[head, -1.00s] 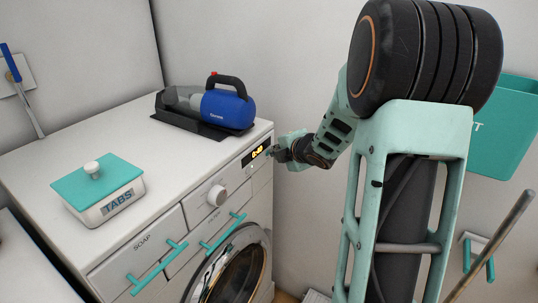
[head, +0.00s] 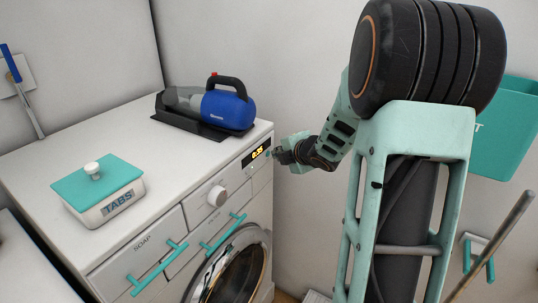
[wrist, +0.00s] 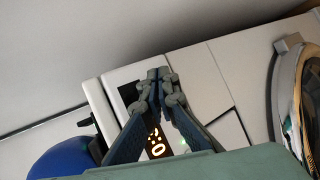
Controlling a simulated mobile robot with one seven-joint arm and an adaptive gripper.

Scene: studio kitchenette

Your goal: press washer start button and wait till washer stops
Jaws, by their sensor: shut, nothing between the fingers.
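The white washer (head: 165,165) stands at the left in the head view. Its control panel has a round white knob (head: 217,196) and a black display (head: 245,161) with lit yellow digits. The display (wrist: 127,92) also shows in the wrist view, partly behind the fingers. My gripper (head: 278,155) is at the panel's right end, just beside the display. In the wrist view, my gripper (wrist: 161,74) is shut and empty, its fingertips together in front of the panel. I cannot make out the start button or whether the fingertips touch the panel. The round door (head: 240,262) is shut.
On the washer top are a TABS box (head: 118,208) with a teal lid and a blue handheld vacuum (head: 228,110) on a dark base. Teal drawer handles (head: 160,268) stick out in front. A teal bin (head: 510,125) hangs on the right wall.

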